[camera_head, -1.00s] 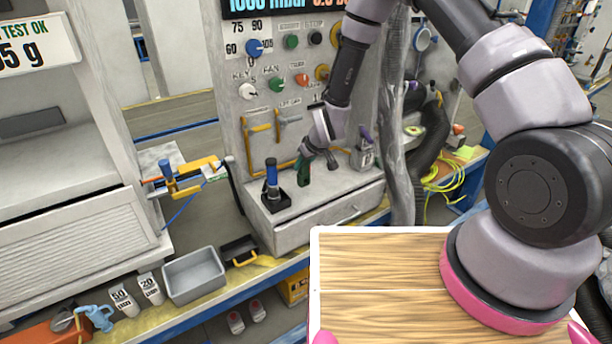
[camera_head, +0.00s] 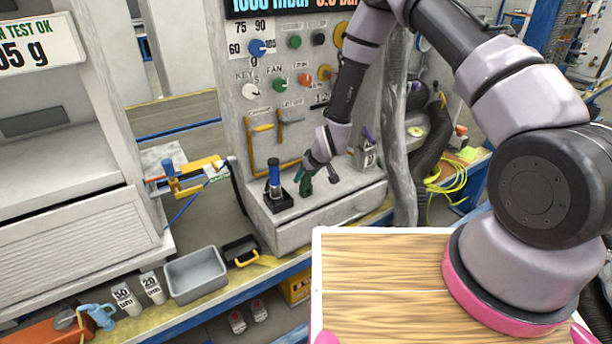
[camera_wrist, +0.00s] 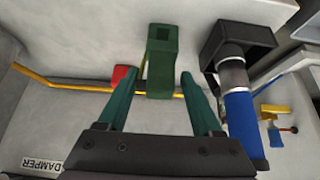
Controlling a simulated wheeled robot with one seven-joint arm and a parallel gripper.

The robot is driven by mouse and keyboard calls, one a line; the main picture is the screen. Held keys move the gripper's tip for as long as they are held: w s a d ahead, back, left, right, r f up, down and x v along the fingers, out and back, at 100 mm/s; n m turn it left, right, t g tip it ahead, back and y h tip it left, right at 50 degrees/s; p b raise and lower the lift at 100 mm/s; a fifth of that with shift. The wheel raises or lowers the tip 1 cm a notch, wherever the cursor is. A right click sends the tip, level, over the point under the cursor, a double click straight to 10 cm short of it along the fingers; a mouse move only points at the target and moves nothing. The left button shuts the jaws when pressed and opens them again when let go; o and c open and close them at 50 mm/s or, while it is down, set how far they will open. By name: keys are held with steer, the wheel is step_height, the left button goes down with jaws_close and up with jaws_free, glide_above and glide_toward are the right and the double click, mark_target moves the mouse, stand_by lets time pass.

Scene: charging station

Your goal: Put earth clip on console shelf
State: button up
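The earth clip, which I take to be the green block with a square hole (camera_wrist: 161,62), is in front of my gripper in the wrist view, at the yellow rail on the console face. I cannot tell how it is fixed there. In the head view it is a small green shape (camera_head: 306,187) just above the console shelf (camera_head: 335,190), partly hidden by my gripper. My gripper (camera_wrist: 155,88) has its two green fingers spread, one on each side of the clip's lower end, with gaps visible. A small red part (camera_wrist: 122,76) shows beside the left finger.
A blue-handled tool (camera_head: 274,175) stands in a black holder on the shelf, close to the right finger in the wrist view. The yellow rail (camera_wrist: 70,84) runs behind the clip. A grey jar (camera_head: 366,152) stands at the shelf's right. A grey bin (camera_head: 195,277) is lower left.

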steer(key=shift+r, duration=0.15)
steer(key=shift+s+r, duration=0.1)
steer(key=shift+r, duration=0.2)
steer(key=s+d+r+m, duration=0.2)
steer(key=d+r, duration=0.4)
steer(key=r, duration=0.6)
steer(key=s+d+r+m+t+h, duration=0.1)
steer(key=s+d+r, duration=0.35)
steer(key=r, duration=0.75)
steer(key=d+r+m, duration=0.2)
steer(key=d+r, duration=0.5)
steer(key=r, duration=0.5)
steer(key=s+d+r+m, duration=0.3)
steer(key=s+r, duration=0.4)
steer(key=s, duration=0.3)
steer(key=s+d+r+m, duration=0.3)
steer(key=s+d+r, duration=0.3)
steer(key=s+r, duration=0.2)
steer(key=shift+s+d+t+h, duration=0.25)
steer(key=shift+s+t+h, duration=0.05)
steer(key=shift+s, duration=0.9)
